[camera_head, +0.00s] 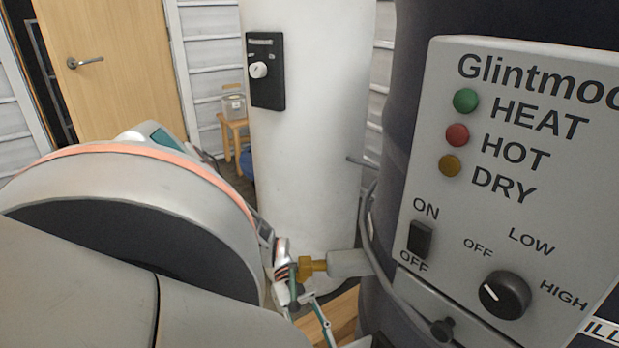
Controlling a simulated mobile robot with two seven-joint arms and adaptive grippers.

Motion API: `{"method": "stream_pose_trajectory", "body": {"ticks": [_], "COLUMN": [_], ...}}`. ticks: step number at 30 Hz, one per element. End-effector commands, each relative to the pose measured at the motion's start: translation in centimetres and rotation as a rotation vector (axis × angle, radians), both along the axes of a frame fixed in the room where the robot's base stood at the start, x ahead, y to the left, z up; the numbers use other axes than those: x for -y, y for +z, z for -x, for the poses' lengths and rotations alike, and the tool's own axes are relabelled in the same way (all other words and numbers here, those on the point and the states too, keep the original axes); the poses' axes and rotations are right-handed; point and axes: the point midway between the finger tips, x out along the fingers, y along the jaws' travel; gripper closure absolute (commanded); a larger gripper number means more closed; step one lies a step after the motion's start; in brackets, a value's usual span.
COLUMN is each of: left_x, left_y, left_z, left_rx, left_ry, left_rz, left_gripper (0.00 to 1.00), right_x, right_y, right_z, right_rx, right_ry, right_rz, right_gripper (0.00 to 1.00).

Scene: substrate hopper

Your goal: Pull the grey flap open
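A grey flap-like plate (412,289) with a small dark knob (443,328) sits at the lower edge of the grey control panel (450,190) on the dark machine at the right. Its lower part runs out of the picture, and it looks closed. My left arm fills the lower left, and my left gripper (312,312) is at the bottom centre, left of the plate and apart from its knob. The gripper is small and partly hidden by my arm, so its opening is unclear. My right gripper is not in view.
A white column (305,160) stands behind. The panel carries a rotary knob (504,295) and a rocker switch (420,238). A wooden stool (234,125) is farther back.

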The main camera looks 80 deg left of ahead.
Motion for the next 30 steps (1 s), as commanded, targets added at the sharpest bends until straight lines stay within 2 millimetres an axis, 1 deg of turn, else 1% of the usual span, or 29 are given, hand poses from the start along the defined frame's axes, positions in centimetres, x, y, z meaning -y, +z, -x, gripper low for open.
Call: {"method": "stream_pose_trajectory", "body": {"ticks": [9,15,18,21,30], "left_x": [-5.6,-8.6,-9.5,-9.9,-10.1], "left_y": [2.3,3.5,3.9,4.2,4.3], "left_z": [1.2,1.8,2.0,2.1,2.1], "left_rx": [-0.003,-0.001,-0.002,0.000,0.000], "left_ry": [0.001,0.001,0.000,0.000,0.000], "left_rz": [-0.005,-0.004,-0.003,-0.002,-0.002], "left_gripper": [0.63,0.63,0.63,0.63,0.63], "right_x": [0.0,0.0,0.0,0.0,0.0], "right_y": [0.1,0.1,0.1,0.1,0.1], "right_z": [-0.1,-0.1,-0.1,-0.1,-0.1], "right_rx": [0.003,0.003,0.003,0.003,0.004], "right_ry": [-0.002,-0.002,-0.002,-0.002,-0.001], "right_rz": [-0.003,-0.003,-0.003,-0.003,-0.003], "right_gripper": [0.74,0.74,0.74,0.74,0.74]}}
